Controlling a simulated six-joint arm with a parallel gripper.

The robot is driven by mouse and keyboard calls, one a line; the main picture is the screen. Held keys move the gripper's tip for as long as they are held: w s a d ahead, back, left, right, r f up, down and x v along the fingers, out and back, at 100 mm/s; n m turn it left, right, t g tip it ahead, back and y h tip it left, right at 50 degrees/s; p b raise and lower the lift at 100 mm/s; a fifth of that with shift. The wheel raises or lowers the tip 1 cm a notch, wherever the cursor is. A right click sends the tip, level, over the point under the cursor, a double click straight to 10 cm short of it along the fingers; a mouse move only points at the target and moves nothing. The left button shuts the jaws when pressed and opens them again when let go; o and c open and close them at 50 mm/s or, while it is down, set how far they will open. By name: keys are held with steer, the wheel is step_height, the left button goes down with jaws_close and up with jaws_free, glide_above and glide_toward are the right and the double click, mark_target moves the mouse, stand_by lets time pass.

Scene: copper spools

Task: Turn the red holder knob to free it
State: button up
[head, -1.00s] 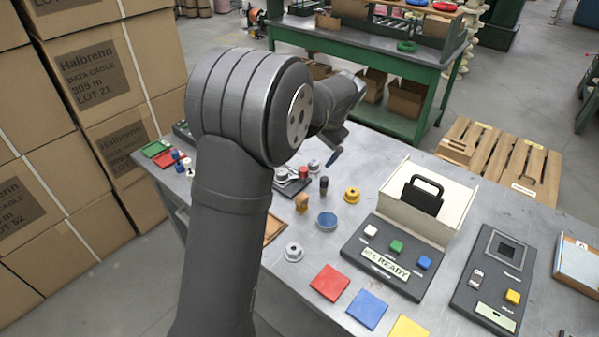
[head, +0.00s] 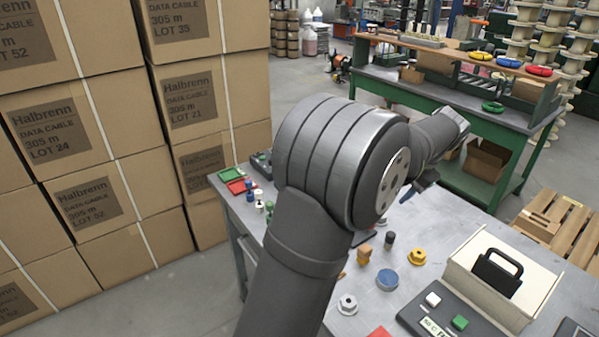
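The red holder knob does not show now; my arm covers the spot where its holder stands. A dark edge (head: 363,238), perhaps of the holder's base, peeks out beside my arm's big joint. My gripper (head: 424,182) is at the end of the arm, over the back part of the grey table (head: 440,222). It is small and seen from behind, partly covered by the wrist, so its opening and anything between its fingers cannot be made out.
A cream box (head: 540,300) with a black handle is at right. Stacked cartons (head: 90,130) rise at left.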

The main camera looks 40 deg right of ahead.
steer(key=w+m+g, duration=0.4)
steer(key=w+m, duration=0.3)
steer(key=m, duration=0.3)
steer(key=f, duration=1.6)
steer(key=shift+s+d+f, duration=0.1)
steer(key=shift+d+f, duration=0.15)
steer(key=shift+d, duration=0.15)
steer(key=c, duration=1)
